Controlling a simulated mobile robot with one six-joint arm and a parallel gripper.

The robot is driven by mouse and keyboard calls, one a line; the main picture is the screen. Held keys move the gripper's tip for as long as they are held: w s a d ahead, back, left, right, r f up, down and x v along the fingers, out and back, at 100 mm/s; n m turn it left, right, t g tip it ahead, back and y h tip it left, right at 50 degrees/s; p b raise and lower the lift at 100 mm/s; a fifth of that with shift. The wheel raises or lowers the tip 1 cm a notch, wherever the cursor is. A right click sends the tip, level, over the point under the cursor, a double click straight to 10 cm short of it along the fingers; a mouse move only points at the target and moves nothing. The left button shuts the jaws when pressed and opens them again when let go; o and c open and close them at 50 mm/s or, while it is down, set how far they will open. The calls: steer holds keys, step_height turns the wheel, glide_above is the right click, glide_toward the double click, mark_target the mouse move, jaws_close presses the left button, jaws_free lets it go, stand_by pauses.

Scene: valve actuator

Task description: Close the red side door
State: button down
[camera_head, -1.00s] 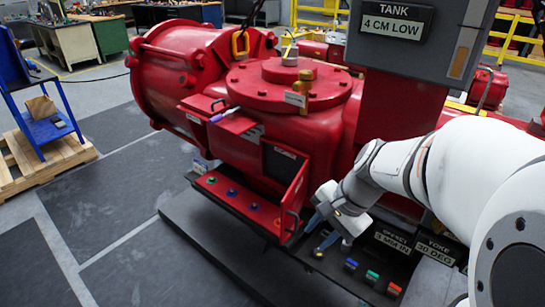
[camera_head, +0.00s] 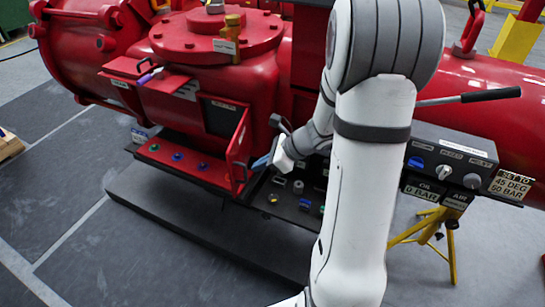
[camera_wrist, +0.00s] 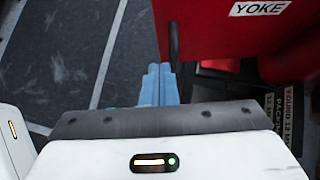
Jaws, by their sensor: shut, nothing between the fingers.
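The red side door (camera_head: 239,148) stands open in the head view, swung outward from the red housing, with a dark opening (camera_head: 221,118) behind it. A dark handle is on its free edge. My gripper (camera_head: 262,162) is shut and empty, with light blue fingers just right of the door near that edge. In the wrist view the fingers (camera_wrist: 158,86) point at the lower left edge of a red panel marked YOKE (camera_wrist: 225,35), apparently the door, beside its dark handle (camera_wrist: 174,35). I cannot tell if they touch it.
A red ledge with coloured buttons (camera_head: 185,160) runs below the opening. A dark base with knobs and blocks (camera_head: 285,200) lies under my gripper. A grey control box (camera_head: 450,160) on a yellow stand is to the right.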

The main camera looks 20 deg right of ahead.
mark_target(232, 170)
steer(key=w+a, duration=0.1)
steer(key=w+a+f, duration=0.1)
steer(key=a, duration=0.1)
steer(key=w+a, duration=0.1)
steer(key=a, duration=0.1)
steer(key=shift+f+p, duration=0.35)
steer(key=shift+p, duration=0.05)
steer(key=shift+w, duration=0.1)
